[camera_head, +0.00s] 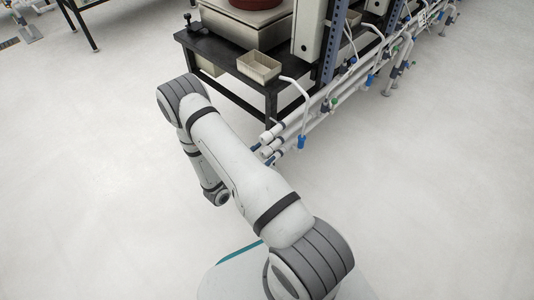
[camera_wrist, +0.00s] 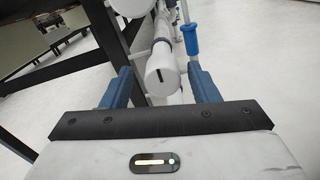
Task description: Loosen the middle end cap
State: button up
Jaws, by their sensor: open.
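In the wrist view a white round end cap (camera_wrist: 161,76) with a dark slot across its face closes a white pipe. It lies between the two blue fingers of my gripper (camera_wrist: 160,82), which stand open on either side with a gap to the right finger. Another white cap (camera_wrist: 130,6) shows above it, cut by the top edge. In the head view the white pipe ends (camera_head: 268,138) form a stack at the near end of the pipe run. A lowest cap is not clear in the wrist view.
A black table (camera_head: 216,58) with a small beige tray (camera_head: 259,67) stands just behind the pipe ends. A bent pipe with a blue tip (camera_head: 302,141) hangs right of them; its blue part (camera_wrist: 191,40) is near my right finger. Open floor (camera_head: 440,200) lies right.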

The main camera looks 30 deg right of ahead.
jog(key=shift+x, duration=0.85)
jog(key=shift+c, duration=0.3)
jog(key=c, duration=0.9)
jog(key=shift+w+d+r, duration=0.1)
jog(key=shift+w+d, duration=0.05)
jog(key=shift+a, duration=0.25)
